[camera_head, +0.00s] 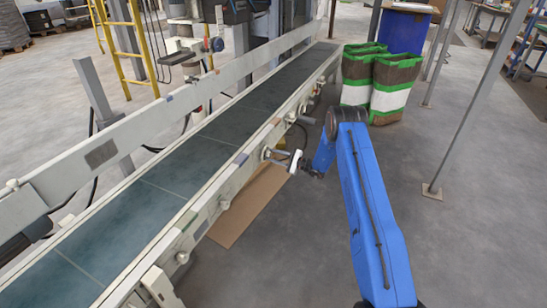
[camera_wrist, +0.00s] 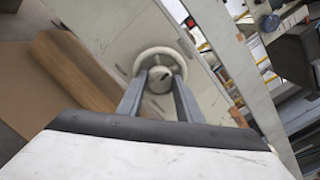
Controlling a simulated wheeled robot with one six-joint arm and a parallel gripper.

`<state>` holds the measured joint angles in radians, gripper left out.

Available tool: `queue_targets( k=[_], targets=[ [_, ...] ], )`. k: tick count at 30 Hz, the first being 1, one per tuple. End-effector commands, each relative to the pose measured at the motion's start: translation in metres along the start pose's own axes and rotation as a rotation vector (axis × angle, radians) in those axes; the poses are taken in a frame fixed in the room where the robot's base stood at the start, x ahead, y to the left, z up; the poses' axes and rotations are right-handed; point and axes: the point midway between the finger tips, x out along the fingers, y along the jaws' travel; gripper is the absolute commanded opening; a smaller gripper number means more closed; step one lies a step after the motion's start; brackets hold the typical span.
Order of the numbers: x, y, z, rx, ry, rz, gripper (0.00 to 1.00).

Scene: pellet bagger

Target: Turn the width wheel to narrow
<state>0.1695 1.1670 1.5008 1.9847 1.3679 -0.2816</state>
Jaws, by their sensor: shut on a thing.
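The width wheel (camera_wrist: 162,53) is a small pale handwheel with a round hub, seen near the middle of the wrist view. In the head view the wheel (camera_head: 295,161) is small and sticks out from the near side of the conveyor, just ahead of my arm's end. My gripper (camera_wrist: 159,84) has one finger on each side of the wheel's lower part and is shut on it. In the head view my gripper (camera_head: 304,168) is at the wheel, too small to show its fingers clearly. The fingertips' exact contact is partly hidden, and I see no readable width marking.
The conveyor (camera_head: 205,148) with its dark green belt runs diagonally, with pale side rails. Several other knobs stick out along its near side. A brown sheet (camera_head: 245,207) lies on the floor below. Green and white bags (camera_head: 389,97) stand behind my arm.

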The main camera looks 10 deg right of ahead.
Motion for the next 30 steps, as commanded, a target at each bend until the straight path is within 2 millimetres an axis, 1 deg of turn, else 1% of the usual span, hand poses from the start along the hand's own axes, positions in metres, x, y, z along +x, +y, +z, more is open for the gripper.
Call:
queue_targets(
  k=[30],
  targets=[
    [-0.0022, 0.0008, -0.0024, 0.968, 0.004, -0.003, 0.10]
  ],
)
